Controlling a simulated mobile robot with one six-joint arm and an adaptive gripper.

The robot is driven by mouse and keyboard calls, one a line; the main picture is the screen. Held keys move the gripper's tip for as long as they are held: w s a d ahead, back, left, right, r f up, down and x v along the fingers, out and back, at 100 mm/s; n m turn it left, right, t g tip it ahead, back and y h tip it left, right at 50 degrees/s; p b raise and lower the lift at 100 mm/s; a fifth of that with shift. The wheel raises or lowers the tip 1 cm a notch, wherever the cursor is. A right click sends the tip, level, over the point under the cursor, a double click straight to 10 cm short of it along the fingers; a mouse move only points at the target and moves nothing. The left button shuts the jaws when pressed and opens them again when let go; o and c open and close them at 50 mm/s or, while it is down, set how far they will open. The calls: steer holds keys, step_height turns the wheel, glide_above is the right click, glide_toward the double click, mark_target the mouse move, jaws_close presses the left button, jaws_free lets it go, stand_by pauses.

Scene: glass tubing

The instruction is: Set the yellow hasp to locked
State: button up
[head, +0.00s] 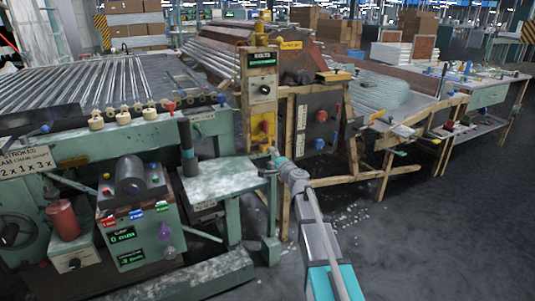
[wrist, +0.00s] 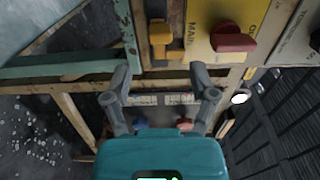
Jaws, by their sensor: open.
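The yellow hasp (wrist: 160,38) shows in the wrist view as a small yellow piece on a brown strip, left of a yellow plate (wrist: 202,48) lettered MAIN. A red rotary handle (wrist: 233,38) is on that plate. My gripper (wrist: 160,76) is open and empty. Its fingers straddle the hasp's line from below in the wrist view, apart from the hasp. In the head view, my gripper (head: 274,153) is just below the yellow plate (head: 263,127) on the post and covers part of that area. The hasp's exact setting cannot be told.
The control post (head: 262,88) carries a display and a dial above the plate. A wooden frame (head: 290,170) and a panel with red and blue knobs (head: 320,125) stand to its right. A green table (head: 222,178) is at left. Open floor lies at right.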

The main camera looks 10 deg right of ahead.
steer(key=shift+v, duration=2.25)
